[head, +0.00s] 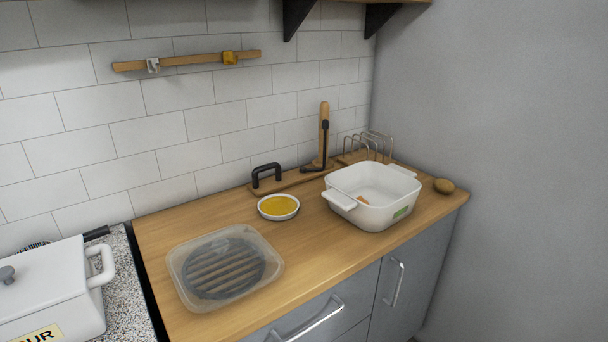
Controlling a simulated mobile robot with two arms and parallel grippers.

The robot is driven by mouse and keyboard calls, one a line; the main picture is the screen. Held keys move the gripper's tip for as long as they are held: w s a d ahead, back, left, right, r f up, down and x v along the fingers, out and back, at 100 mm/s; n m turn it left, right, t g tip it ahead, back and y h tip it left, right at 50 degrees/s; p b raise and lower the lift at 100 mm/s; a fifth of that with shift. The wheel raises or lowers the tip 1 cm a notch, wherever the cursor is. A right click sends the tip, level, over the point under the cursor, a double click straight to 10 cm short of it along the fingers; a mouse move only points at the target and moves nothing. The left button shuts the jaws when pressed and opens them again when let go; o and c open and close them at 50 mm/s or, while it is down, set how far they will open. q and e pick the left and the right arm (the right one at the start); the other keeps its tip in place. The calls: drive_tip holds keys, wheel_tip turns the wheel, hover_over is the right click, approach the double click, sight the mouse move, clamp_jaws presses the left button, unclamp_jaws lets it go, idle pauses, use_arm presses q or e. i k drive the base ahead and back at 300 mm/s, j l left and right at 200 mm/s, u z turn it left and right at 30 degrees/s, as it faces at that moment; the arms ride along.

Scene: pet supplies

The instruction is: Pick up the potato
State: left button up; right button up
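Neither of my grippers shows in the head view.
The baking dish holds a small orange piece. A yellow-filled bowl (279,207) and a clear lidded container (224,268) stand to the left. A wire rack (372,146) and a wooden stand (324,135) are behind. A white flour pot (45,295) is at far left.

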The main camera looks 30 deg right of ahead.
sight(443, 186)
drive_tip(key=z, duration=1.7)
